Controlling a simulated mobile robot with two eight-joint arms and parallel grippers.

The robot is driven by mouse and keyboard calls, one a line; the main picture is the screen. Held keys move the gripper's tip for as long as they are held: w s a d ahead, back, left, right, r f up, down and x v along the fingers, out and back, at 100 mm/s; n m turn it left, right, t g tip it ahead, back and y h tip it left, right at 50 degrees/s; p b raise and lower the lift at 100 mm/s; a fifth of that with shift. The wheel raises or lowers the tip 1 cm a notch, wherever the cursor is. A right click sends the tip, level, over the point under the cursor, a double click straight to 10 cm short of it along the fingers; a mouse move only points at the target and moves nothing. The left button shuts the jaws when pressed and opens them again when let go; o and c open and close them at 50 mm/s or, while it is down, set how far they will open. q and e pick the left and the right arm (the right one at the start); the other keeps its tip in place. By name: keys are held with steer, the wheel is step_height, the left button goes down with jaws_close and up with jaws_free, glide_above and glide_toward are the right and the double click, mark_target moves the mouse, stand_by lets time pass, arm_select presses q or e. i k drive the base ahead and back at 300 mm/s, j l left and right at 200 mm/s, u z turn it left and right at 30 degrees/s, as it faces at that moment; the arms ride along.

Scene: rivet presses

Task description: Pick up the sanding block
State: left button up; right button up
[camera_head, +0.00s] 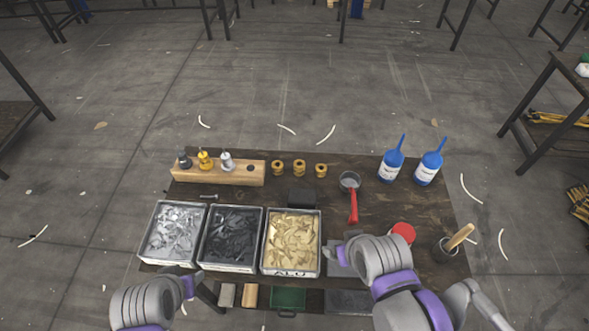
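No block is clearly marked as the sanding block. I see nothing held.
Three metal trays (232,268) of small parts fill the table's left front. A green box (288,298) sits at the front.

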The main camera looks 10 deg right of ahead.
mark_target(306, 199)
steer(key=l+u, duration=0.45)
steer(key=u, duration=0.3)
steer(key=k+l+u, duration=0.15)
steer(key=u, duration=0.2)
